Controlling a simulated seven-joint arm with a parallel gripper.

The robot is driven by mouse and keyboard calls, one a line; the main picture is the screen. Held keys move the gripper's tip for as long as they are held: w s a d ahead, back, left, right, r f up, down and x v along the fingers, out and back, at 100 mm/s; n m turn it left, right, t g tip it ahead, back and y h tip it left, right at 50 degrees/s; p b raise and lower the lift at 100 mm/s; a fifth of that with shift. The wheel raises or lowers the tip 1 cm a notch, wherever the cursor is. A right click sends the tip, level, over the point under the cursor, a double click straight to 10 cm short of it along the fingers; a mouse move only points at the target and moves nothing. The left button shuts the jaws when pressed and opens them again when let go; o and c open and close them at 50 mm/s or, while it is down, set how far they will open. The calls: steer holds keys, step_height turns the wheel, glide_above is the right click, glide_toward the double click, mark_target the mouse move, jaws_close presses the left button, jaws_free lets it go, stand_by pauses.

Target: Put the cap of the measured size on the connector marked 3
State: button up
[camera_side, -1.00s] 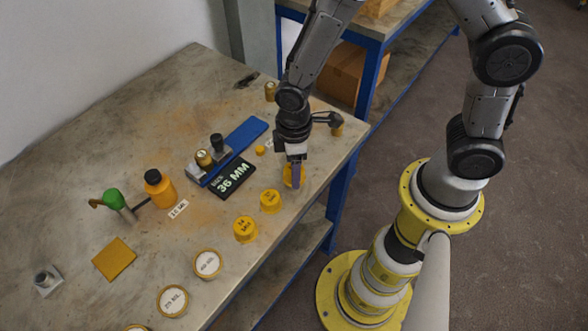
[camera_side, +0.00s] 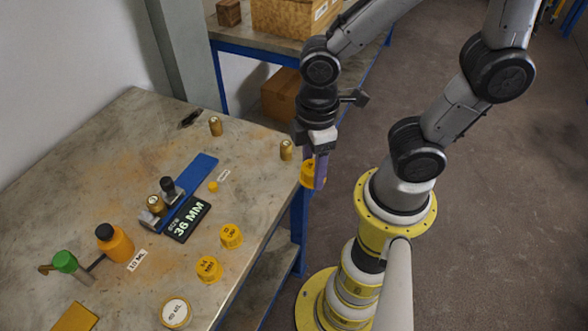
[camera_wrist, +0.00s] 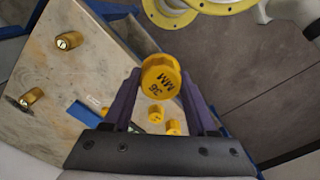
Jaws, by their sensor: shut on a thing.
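My gripper (camera_side: 316,168) is shut on a yellow cap (camera_side: 308,174) and holds it up near the table's right edge. In the wrist view the cap (camera_wrist: 160,78) sits between the purple fingers, its face reading "36 MM". The display (camera_side: 187,218) on the table also reads "36 MM". It lies against the blue measuring slide (camera_side: 192,180), which has a brass piece (camera_side: 154,204) at its near end. Brass cylinders (camera_side: 215,126) and (camera_side: 286,150) stand toward the back and right. I cannot make out a connector marked 3.
Two yellow caps (camera_side: 231,236) and (camera_side: 208,269) stand near the front edge. A round labelled lid (camera_side: 175,312) lies nearer. An orange bottle (camera_side: 115,242) and a green-topped item (camera_side: 66,262) stand at left. A shelf with boxes (camera_side: 290,16) is behind.

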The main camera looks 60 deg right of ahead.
steer(key=shift+s+d+r, duration=0.1)
steer(key=shift+s+r, duration=0.1)
steer(key=w+a+r, duration=0.3)
steer(key=w+r, duration=0.1)
steer(key=w, duration=0.4)
glide_above(153, 200)
step_height(153, 200, down, 5)
steer(key=shift+w+d+f, duration=0.1)
steer(key=shift+w+f, duration=0.05)
steer(key=shift+f, duration=0.3)
steer(key=shift+f, duration=2.3)
